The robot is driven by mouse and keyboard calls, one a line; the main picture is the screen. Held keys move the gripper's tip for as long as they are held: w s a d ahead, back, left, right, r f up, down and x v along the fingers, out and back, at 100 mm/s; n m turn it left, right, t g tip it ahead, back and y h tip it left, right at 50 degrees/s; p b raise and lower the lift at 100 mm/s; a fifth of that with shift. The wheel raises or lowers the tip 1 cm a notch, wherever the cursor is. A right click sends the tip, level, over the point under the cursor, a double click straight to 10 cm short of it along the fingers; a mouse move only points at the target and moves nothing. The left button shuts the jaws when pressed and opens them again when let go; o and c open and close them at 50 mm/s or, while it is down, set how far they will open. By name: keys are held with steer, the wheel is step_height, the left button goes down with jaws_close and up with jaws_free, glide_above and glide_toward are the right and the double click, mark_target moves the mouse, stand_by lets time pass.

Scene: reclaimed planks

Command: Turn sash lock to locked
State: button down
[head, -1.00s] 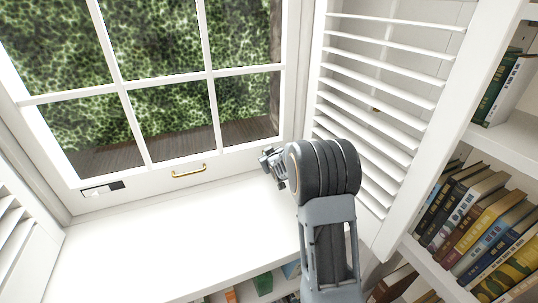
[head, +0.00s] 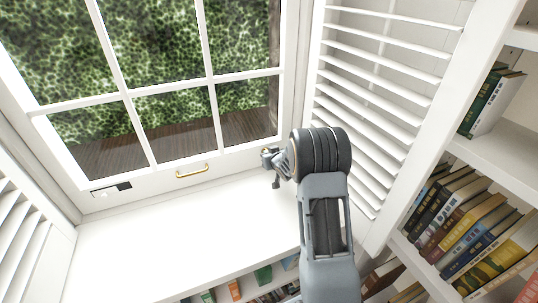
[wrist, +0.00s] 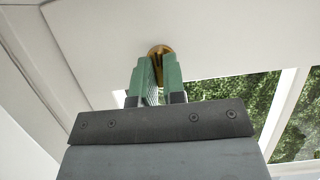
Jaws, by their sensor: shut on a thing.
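The sash lock is a round brass piece (wrist: 160,50) on a white window surface, seen at the top middle of the wrist view. My gripper (wrist: 157,65) has its two green fingers closed around the brass piece, hiding its lower part. In the head view my gripper (head: 268,157) is at the lower right corner of the window frame, just above the white sill. The lock is mostly hidden there by my gripper. I cannot tell from these views whether the lock stands locked or unlocked.
A brass handle (head: 192,171) and a black plate with a white piece (head: 110,189) sit on the bottom rail. A louvered shutter (head: 370,110) stands close on the right, with a bookshelf (head: 500,160) beyond. The sill (head: 180,225) is clear.

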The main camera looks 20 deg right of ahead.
steer(key=c, duration=1.2)
jaws_free()
steer(key=p+v, duration=0.1)
steer(key=v, duration=1.2)
steer(key=shift+s+r, duration=0.25)
steer(key=shift+s, duration=0.05)
